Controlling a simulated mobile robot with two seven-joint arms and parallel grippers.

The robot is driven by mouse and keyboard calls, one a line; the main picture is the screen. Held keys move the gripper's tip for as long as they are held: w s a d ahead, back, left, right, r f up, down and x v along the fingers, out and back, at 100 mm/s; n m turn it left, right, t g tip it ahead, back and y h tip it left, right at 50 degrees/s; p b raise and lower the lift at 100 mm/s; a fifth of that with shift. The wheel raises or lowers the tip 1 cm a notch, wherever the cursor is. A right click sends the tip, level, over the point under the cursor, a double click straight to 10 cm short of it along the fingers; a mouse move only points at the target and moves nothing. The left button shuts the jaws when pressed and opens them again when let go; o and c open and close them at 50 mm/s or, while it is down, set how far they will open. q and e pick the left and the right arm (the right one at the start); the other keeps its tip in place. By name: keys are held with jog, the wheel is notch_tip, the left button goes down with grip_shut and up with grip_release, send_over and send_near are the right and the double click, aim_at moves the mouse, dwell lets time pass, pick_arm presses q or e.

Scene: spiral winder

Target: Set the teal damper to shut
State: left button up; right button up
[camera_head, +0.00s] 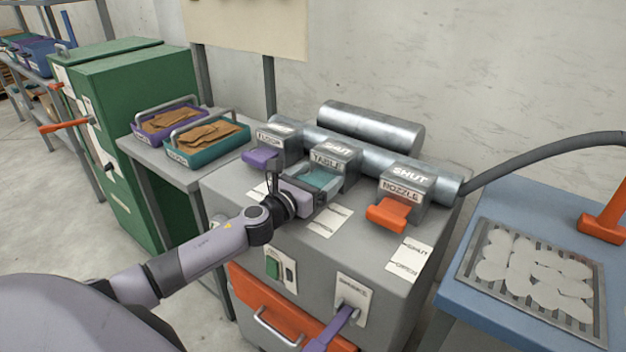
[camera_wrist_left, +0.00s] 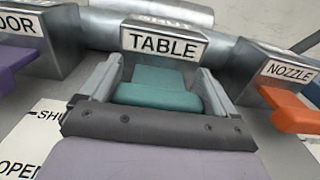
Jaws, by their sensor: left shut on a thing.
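The teal damper handle (camera_head: 318,178) sticks out of the grey block labelled TABLE, in the middle of a row of three on the grey machine. In the left wrist view the teal handle (camera_wrist_left: 160,84) lies between my two fingers, below the TABLE label (camera_wrist_left: 164,43). My left gripper (camera_head: 308,187) is shut on this handle, a finger along each side. A plate with SHUT and OPEN marks (camera_head: 328,220) lies on the machine beside the gripper. My right gripper is not in view.
A purple damper (camera_head: 262,159) is to the left and an orange damper (camera_head: 388,213) to the right, both close by. A metal pipe (camera_head: 440,178) runs behind the blocks. Below are a green switch (camera_head: 272,267) and a purple brake lever (camera_head: 330,333).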

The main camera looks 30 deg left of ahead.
pick_arm(q)
jog(key=shift+w+r, duration=0.1)
jog(key=shift+r, duration=0.1)
jog(key=o, duration=1.2)
jog(key=shift+w+f, duration=0.1)
jog(key=shift+f, duration=0.05)
jog(key=shift+s+a, duration=0.15)
jog(key=shift+s, duration=1.65)
jog(key=shift+s+a, duration=0.1)
jog(key=shift+s, duration=1.65)
